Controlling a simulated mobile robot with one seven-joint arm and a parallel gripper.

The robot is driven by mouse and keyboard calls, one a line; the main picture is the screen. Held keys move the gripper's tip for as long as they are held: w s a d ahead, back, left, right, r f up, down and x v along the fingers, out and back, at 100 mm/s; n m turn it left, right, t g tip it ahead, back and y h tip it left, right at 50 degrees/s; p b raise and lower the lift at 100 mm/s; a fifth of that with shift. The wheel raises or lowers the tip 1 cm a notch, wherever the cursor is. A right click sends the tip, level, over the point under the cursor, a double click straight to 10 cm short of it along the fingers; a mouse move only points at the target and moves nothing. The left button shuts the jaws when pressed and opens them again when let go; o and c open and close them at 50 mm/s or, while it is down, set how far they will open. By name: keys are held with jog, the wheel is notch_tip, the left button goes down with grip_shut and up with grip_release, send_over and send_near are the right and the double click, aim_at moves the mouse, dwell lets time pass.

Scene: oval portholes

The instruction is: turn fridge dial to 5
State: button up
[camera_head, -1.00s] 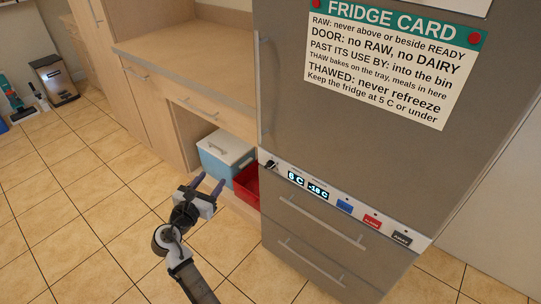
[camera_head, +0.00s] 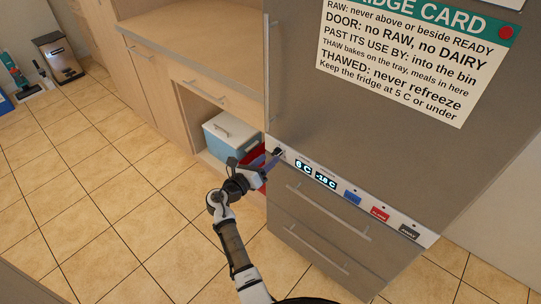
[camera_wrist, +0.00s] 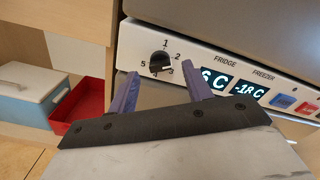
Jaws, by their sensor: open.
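The fridge dial (camera_wrist: 160,62) is a black knob on the fridge's white control strip, ringed by numbers 1 to 5 in the wrist view. Its pale mark seems to face the lower right, near 3, but it is small. In the head view the dial (camera_head: 279,152) sits at the strip's left end. The fridge display (camera_wrist: 216,80) reads 6 C. My gripper (camera_wrist: 160,86) is open, with its purple fingers apart, one to each side below the dial, and nothing between them. In the head view my gripper (camera_head: 270,162) is close to the dial; contact cannot be told.
The freezer display (camera_wrist: 249,89) reads -18 C. Blue, red and black buttons (camera_head: 379,214) lie further right on the strip. Drawer handles (camera_head: 328,211) stick out below. A blue cooler box (camera_head: 228,138) and a red bin (camera_wrist: 84,110) stand left of the fridge.

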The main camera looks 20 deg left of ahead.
aim_at(277, 153)
jog(key=shift+x, duration=1.25)
jog(key=c, duration=1)
